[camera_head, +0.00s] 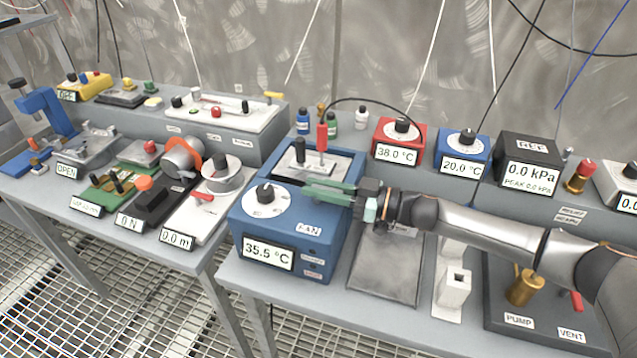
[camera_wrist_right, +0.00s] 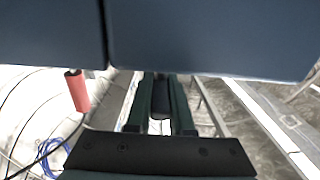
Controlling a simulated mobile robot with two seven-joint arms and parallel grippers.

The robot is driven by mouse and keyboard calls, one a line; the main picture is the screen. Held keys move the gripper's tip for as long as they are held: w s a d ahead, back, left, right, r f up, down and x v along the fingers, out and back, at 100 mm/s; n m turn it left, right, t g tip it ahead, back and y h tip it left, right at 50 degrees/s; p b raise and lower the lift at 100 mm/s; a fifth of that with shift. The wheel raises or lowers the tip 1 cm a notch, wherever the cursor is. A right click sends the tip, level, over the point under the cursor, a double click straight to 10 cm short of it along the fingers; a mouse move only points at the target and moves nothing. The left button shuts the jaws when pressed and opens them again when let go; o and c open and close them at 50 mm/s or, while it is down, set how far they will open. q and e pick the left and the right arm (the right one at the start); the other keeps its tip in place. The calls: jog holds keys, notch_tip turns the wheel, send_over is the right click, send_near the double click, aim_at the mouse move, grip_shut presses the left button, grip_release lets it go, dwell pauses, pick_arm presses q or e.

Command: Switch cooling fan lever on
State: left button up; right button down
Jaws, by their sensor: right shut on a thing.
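A blue bath unit (camera_head: 330,250) with a FAN label (camera_head: 308,229), a white dial (camera_head: 266,201) and a display reading 35.5 °C (camera_head: 268,255) stands on the table in the head view. My right gripper (camera_head: 325,191) reaches in from the right, its green fingers over the top of the unit just above the FAN label. In the right wrist view its fingers (camera_wrist_right: 161,105) are closed on a small dark piece (camera_wrist_right: 161,92), which appears to be the fan lever. The fingers hide the lever in the head view, so its position cannot be told. My left gripper is not in view.
A red-handled probe (camera_head: 322,136) stands upright behind my fingers; it also shows in the right wrist view (camera_wrist_right: 78,90). A red unit (camera_head: 388,152) and a smaller blue unit (camera_head: 462,166) stand behind my right arm. A grey plate (camera_head: 388,272) lies below the arm.

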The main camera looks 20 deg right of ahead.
jog(key=c, duration=0.8)
grip_release()
jog(key=b+v, duration=0.1)
jog(key=v, duration=1.1)
jog(key=shift+d, duration=0.2)
jog(key=shift+s, duration=0.1)
